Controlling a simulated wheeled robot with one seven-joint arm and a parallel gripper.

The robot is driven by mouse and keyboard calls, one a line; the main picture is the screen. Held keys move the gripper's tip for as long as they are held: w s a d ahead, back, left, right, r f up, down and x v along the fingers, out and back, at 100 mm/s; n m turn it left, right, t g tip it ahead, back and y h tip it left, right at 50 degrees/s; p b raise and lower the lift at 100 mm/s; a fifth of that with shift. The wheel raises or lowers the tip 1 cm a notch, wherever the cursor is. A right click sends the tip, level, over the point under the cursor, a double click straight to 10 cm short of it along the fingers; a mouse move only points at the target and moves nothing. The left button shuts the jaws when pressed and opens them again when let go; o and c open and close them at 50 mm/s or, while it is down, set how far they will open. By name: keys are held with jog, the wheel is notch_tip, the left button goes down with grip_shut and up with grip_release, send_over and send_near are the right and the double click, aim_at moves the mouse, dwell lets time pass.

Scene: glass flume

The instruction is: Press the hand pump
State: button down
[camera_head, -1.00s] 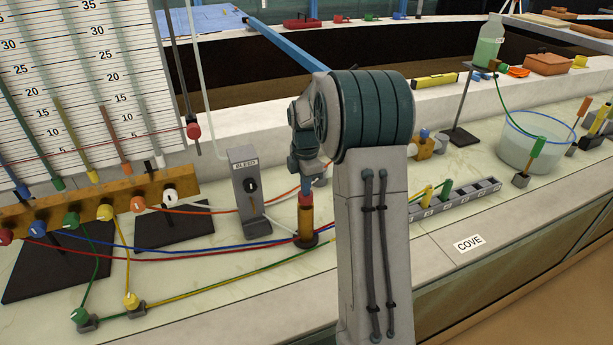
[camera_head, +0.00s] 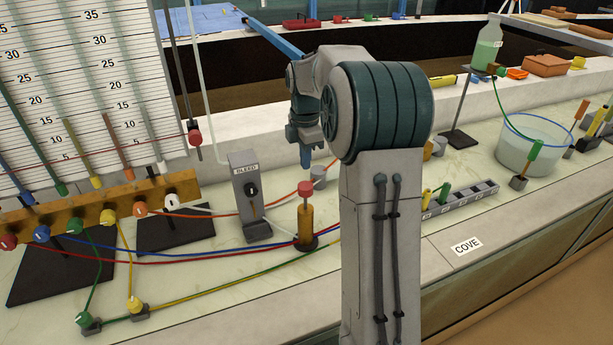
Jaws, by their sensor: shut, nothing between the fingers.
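The hand pump (camera_head: 305,222) is a short brass cylinder standing upright on a dark round base on the pale bench. Its red knob (camera_head: 305,188) stands raised above the cylinder on a short stem. My gripper (camera_head: 306,163) points down above the knob, with a small gap between them in this view. Its fingers are shut and look empty.
A grey BLEED box (camera_head: 248,198) stands just left of the pump. A grey slotted block (camera_head: 465,200) and a clear basin (camera_head: 535,145) are to the right.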

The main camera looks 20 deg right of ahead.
jog(key=shift+r, duration=1.65)
dwell(1.3)
jog(key=s+a+f+m+t, duration=0.1)
jog(key=s+a+m, duration=0.2)
jog(key=s+m, duration=0.3)
jog(key=s+a+f+m+t, duration=0.1)
jog(key=s+a+m, duration=0.3)
jog(key=s, duration=0.9)
jog(key=s+a+f+m+t, duration=0.1)
jog(key=s+a+m, duration=0.3)
jog(key=s+m, duration=0.4)
jog(key=shift+s, duration=0.7)
